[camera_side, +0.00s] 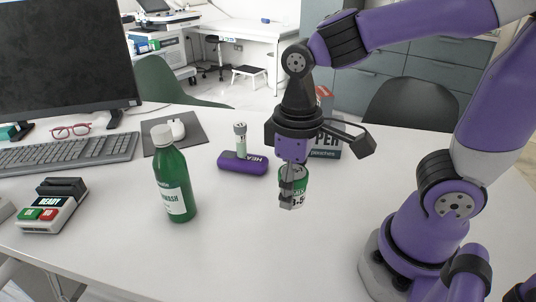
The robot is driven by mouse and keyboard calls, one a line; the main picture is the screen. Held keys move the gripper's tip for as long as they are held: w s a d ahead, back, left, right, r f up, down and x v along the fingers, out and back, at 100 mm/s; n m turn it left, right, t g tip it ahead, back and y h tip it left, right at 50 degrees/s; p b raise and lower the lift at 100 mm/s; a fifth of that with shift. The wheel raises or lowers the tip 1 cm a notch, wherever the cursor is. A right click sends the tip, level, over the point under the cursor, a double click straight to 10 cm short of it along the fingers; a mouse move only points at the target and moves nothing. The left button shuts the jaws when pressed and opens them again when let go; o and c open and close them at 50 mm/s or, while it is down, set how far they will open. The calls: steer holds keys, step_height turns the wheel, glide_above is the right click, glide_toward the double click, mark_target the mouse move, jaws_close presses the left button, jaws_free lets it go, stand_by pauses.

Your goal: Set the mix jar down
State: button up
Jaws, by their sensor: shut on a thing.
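The mix jar (302,188) is a small green and white labelled jar in the middle of the white table. My gripper (290,190) points down at it and is shut on it. The fingers hide the left part of the jar. I cannot tell whether the jar's base touches the table or hangs just above it.
A green bottle (174,180) stands at the left. A purple block (242,163) with a small tube (240,138) stands behind left of the gripper. A labelled box (327,142) is behind it. A button device (50,208) and keyboard (70,152) lie far left. The front table is clear.

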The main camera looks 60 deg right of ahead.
steer(key=s+a+n, duration=0.7)
steer(key=s+a, duration=0.3)
steer(key=a, duration=0.3)
glide_above(262, 275)
step_height(262, 275, down, 7)
steer(key=shift+r, duration=0.1)
steer(key=shift+f, duration=2.05)
steer(key=shift+f, duration=0.1)
steer(key=o, duration=1.1)
steer(key=shift+o, duration=0.2)
